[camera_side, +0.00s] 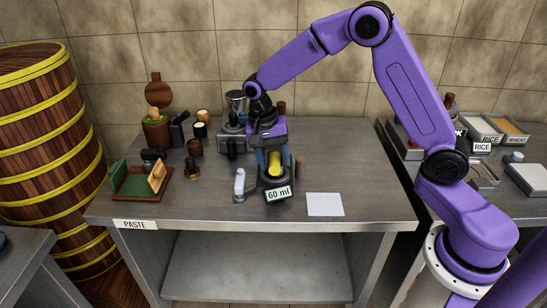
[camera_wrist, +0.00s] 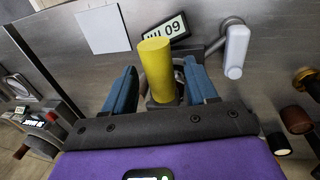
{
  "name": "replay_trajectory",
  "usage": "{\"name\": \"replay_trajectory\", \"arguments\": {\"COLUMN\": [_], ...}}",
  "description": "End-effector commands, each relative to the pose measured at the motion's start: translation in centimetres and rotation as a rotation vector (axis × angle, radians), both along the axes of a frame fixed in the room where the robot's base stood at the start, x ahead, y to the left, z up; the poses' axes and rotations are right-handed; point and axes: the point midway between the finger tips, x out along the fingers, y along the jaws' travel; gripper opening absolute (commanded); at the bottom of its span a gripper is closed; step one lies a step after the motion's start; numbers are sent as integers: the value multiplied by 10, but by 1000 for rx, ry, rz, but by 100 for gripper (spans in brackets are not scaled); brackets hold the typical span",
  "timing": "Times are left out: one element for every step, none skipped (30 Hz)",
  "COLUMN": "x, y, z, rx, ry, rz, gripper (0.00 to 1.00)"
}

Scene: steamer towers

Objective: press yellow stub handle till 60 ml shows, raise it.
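The yellow stub handle (camera_wrist: 158,68) stands on a dark, round-based dispenser (camera_side: 274,182) at the front middle of the grey bench. The display (camera_side: 278,194) on the dispenser's front reads "60 ml". It also shows upside down in the wrist view (camera_wrist: 165,32). My gripper (camera_side: 274,163) points down over the handle, with one blue finger on each side of it. In the wrist view the fingers look spread, with a narrow gap to the handle on both sides, so it does not look gripped.
A white-handled lever (camera_side: 240,183) stands just left of the dispenser. A white sheet (camera_side: 324,204) lies to its right. A green-based wooden stand (camera_side: 140,183), dark tampers and cups occupy the left. A grinder-like machine (camera_side: 235,110) is behind. The bench's right side is clear.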

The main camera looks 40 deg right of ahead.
Motion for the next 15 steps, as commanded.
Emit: {"name": "replay_trajectory", "arguments": {"x": [0,0,0,0,0,0,0,0,0,0,0,0,1,1,1], "y": [0,0,0,0,0,0,0,0,0,0,0,0,0,0,-1], "z": [0,0,0,0,0,0,0,0,1,1,1,2,3,5,7], "rx": [0,0,0,0,0,0,0,1,2,3,5,10,14,19,28], "ry": [0,0,0,0,0,0,0,1,2,3,5,9,13,18,28], "rz": [0,0,0,0,0,0,0,0,1,0,0,0,0,0,-1], "gripper": [42,32,19,9,0,0,0,0,0,0,0,0,0,0,0]}}
